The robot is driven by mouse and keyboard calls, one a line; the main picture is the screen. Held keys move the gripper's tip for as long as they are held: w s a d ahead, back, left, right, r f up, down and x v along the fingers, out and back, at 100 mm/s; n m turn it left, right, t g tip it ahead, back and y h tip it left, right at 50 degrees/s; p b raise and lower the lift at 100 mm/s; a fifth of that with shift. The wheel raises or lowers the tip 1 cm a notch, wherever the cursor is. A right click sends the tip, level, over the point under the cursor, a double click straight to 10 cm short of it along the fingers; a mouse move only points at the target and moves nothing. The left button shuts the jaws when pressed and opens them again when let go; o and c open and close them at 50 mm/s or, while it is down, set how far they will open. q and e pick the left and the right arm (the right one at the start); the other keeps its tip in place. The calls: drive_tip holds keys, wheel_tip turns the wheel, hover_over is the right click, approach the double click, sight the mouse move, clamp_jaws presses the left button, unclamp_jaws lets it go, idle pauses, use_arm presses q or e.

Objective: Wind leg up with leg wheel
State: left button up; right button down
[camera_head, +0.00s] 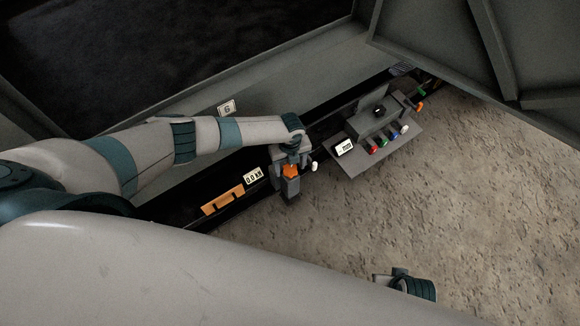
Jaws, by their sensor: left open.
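My left arm reaches in from the left, and its gripper (291,160) is open over an orange part (290,171) on top of a short grey post (291,188). The orange part may be the leg wheel and the post the leg; the gripper hides much of both. I cannot tell whether the fingers touch the orange part. A white knob (314,167) sits just right of the gripper. Part of my right arm's end (405,284) shows at the lower right over the ground, and its fingers are not clear.
A label reading 0.0 kN (252,176) and an orange handle (222,201) lie left of the post. A grey shelf (358,167) at the right bears a small display (344,148) and several coloured knobs. Bare rough ground (460,210) lies open at the right.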

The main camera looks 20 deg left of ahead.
use_arm(q)
drive_tip(key=shift+f, duration=0.15)
drive_tip(key=c, duration=1)
drive_tip(key=shift+c, duration=0.2)
drive_tip(key=shift+n, duration=0.4)
